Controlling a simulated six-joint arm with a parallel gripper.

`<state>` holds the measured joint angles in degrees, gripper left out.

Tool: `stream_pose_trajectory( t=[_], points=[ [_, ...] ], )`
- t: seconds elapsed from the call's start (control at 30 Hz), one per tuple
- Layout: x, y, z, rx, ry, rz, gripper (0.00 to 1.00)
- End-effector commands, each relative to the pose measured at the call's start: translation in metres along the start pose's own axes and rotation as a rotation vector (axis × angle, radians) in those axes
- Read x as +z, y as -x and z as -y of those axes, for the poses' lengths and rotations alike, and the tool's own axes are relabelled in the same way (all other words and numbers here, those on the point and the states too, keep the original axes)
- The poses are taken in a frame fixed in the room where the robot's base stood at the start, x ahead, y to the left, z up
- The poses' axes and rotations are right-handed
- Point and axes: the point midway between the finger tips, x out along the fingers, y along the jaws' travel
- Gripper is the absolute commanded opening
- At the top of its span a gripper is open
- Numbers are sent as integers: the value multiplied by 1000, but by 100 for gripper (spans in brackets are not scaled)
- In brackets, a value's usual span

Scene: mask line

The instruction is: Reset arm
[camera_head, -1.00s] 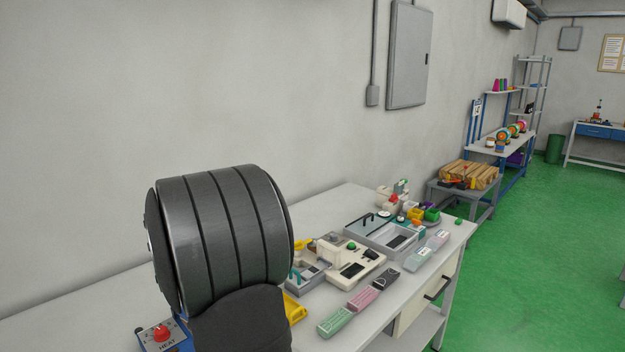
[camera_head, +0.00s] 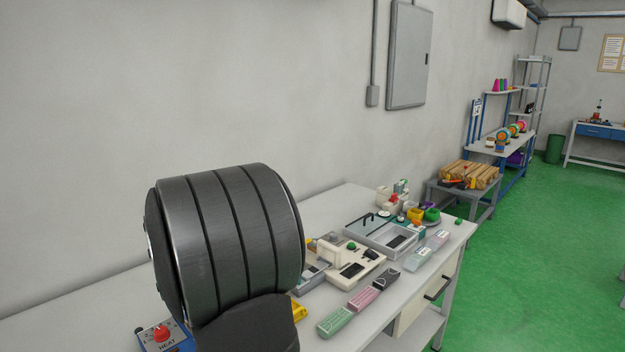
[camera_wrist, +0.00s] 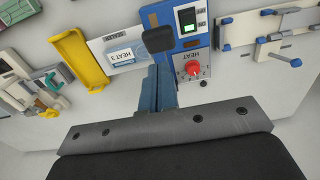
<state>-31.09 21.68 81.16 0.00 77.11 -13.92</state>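My gripper shows only in part, in the wrist view. A dark bar with screws crosses the lower middle, and blue-grey finger-like parts (camera_wrist: 164,90) stick up from it towards a black block. Whether they are spread or closed is unclear, and I see no object held. Below them lies a blue heat unit (camera_wrist: 190,45) with a red knob (camera_wrist: 193,68). In the head view my large dark arm link fills the lower left and hides my gripper. The blue heat unit (camera_head: 165,338) shows just below that link.
A yellow tray (camera_wrist: 80,60) lies left of the heat unit. The white bench (camera_head: 335,205) carries a cream machine (camera_head: 352,262), a grey clear-lidded box (camera_head: 380,232) and green (camera_head: 335,321) and pink (camera_head: 363,299) packs along its front edge. The wall stands close behind.

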Motion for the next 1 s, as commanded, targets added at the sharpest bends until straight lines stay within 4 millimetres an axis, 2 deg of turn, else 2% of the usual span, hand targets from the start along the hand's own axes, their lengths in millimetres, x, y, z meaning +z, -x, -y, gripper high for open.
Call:
stream_pose_trajectory(
  t=[0.37,0.73,1.0],
  points=[
    [0,-2,0,0,0,1,0],
    [1,-47,0,-1,0,3,0],
    [2,-58,0,0,0,1,0]
  ],
)
